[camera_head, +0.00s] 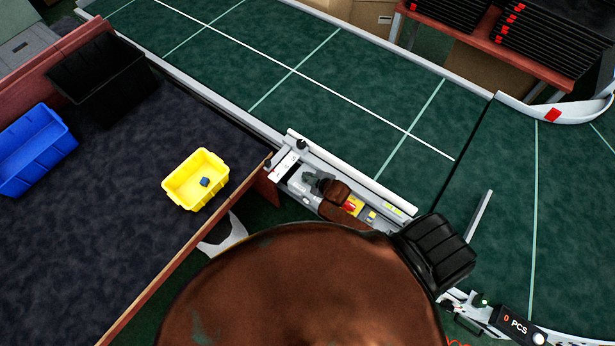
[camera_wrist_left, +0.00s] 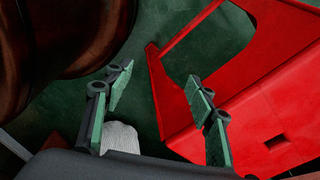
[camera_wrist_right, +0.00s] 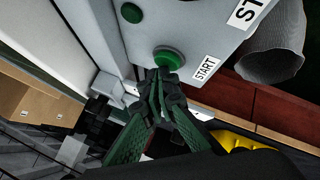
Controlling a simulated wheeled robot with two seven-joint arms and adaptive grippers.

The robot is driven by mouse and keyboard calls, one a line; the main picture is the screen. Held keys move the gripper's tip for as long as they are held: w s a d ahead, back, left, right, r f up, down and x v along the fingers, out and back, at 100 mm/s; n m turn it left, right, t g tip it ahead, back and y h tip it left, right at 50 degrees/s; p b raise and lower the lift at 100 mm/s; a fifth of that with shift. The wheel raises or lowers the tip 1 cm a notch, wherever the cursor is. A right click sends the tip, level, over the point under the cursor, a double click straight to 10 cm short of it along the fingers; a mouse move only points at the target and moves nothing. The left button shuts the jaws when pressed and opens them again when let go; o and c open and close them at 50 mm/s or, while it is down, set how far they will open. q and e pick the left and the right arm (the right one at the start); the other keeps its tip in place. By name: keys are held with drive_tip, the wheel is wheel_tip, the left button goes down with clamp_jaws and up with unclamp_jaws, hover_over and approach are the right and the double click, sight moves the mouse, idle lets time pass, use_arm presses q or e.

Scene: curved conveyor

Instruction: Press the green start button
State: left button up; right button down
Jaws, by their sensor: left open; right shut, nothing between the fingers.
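The green start button (camera_wrist_right: 169,58) shows in the right wrist view on a light grey panel (camera_wrist_right: 195,30), beside a START label (camera_wrist_right: 206,68). My right gripper (camera_wrist_right: 160,78) is shut and empty, its fingertips at the button's lower edge in the picture. I cannot tell whether they touch it. In the head view the right gripper (camera_head: 318,184) is over the conveyor-side control panel (camera_head: 288,165), and the start button cannot be made out there. My left gripper (camera_wrist_left: 156,80) is open and empty in its wrist view.
A second green button (camera_wrist_right: 130,12) is on the same panel. A yellow bin (camera_head: 180,187) with a small blue item stands on the dark table. A red frame (camera_wrist_left: 175,110) is close to my left gripper.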

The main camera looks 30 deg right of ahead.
drive_tip(key=shift+f, duration=0.3)
idle(0.5)
drive_tip(key=shift+r, duration=0.1)
drive_tip(key=shift+r+p, duration=0.75)
drive_tip(key=shift+p, duration=0.1)
drive_tip(key=shift+r, duration=0.1)
wheel_tip(320, 180, up, 5)
drive_tip(key=p, duration=0.5)
idle(0.3)
drive_tip(key=shift+s, duration=0.15)
